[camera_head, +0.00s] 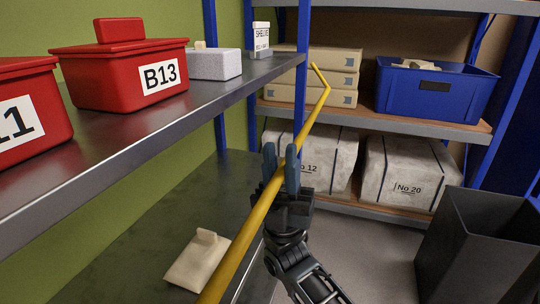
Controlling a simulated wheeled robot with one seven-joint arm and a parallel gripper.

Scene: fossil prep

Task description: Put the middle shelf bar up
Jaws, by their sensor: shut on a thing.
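The shelf bar (240,246) is a long yellow bar that runs slantwise from the bottom edge of the head view up to the far right, with a bent end (322,76). My gripper (280,176) is shut on the bar around its middle, with the blue-grey fingers pointing up. The bar is beside the front edge of the left shelf unit, below the upper shelf board (130,132) at its near part. The near end of the bar is out of the picture. I cannot tell whether the far end touches the blue post.
Red boxes (125,75), a pale grey box (215,64) and a white tub (261,40) stand on the upper shelf. A beige lidded piece (198,262) lies below. Behind are a blue crate (436,88) and wrapped blocks (405,172). A dark bin (478,245) stands right.

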